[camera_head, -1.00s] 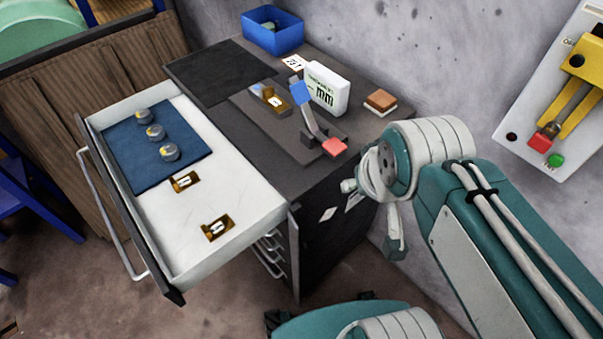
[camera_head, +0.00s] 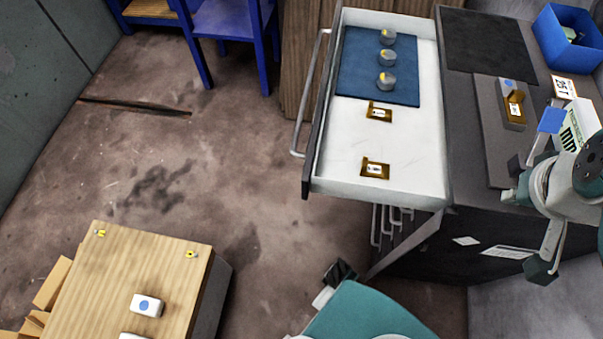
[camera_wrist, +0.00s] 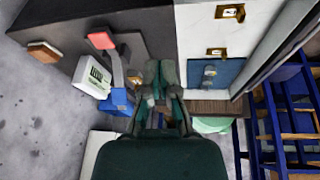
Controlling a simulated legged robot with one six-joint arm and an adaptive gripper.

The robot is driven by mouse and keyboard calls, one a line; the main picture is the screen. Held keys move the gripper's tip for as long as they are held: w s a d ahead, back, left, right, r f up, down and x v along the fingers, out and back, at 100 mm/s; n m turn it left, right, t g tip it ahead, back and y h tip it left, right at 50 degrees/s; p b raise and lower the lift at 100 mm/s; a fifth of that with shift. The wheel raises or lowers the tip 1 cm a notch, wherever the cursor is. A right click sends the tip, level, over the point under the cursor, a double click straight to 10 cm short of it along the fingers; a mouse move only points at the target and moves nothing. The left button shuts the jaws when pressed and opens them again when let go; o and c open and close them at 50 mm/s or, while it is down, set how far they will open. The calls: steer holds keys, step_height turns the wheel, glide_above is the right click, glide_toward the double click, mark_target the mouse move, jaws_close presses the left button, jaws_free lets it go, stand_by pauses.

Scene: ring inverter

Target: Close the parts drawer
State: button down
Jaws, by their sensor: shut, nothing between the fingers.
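The parts drawer (camera_head: 412,140) is pulled out of the dark cabinet (camera_head: 462,165), open to the left in the head view. Its metal bar handle (camera_head: 300,120) runs along the dark front. Inside are a blue mat (camera_head: 352,65) with three grey knobs (camera_head: 387,57) and two brass-coloured pieces (camera_head: 375,170). The wrist view shows the open drawer (camera_wrist: 196,42) at upper right. My gripper (camera_wrist: 158,68) is shut and empty in the wrist view, appearing beside the drawer over the cabinet side. My arm is at right in the head view; I cannot make out the fingertips there.
The cabinet top holds a blue bin (camera_head: 567,38), a white box (camera_head: 578,122) and a black mat (camera_head: 485,45). A red-tipped lever (camera_wrist: 101,41) shows in the wrist view. A wooden-topped block (camera_head: 140,270) stands at lower left. The floor (camera_head: 215,160) left of the drawer is clear.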

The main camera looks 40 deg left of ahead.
steer(key=a+f+n+g, duration=0.1)
steer(key=a+f+n, duration=0.1)
steer(key=a+n, duration=0.35)
steer(key=w+a+f+n+g+h, duration=0.1)
steer(key=a+f+n, duration=0.1)
steer(key=a, duration=0.7)
steer(key=a+f+n+g, duration=0.1)
steer(key=a+f+n, duration=0.15)
steer(key=a, duration=0.55)
steer(key=s+a+f+n, duration=0.1)
steer(key=s+a+n, duration=0.1)
steer(key=a, duration=0.1)
steer(key=s+a+f+n, duration=0.1)
steer(key=a+f, duration=0.1)
steer(key=a, duration=0.2)
steer(key=s+a+f+n+h, duration=0.1)
steer(key=s+a+f+n, duration=0.1)
steer(key=a, duration=0.2)
steer(key=shift+s+n, duration=0.3)
steer(key=s+a+f+n+h, duration=0.1)
steer(key=s+a+f+n, duration=0.35)
steer(key=s+a, duration=0.2)
steer(key=w+d+f, duration=0.3)
steer(key=d+f, duration=0.3)
steer(key=f, duration=0.4)
steer(key=shift+m, duration=0.45)
steer(key=shift+f, duration=0.1)
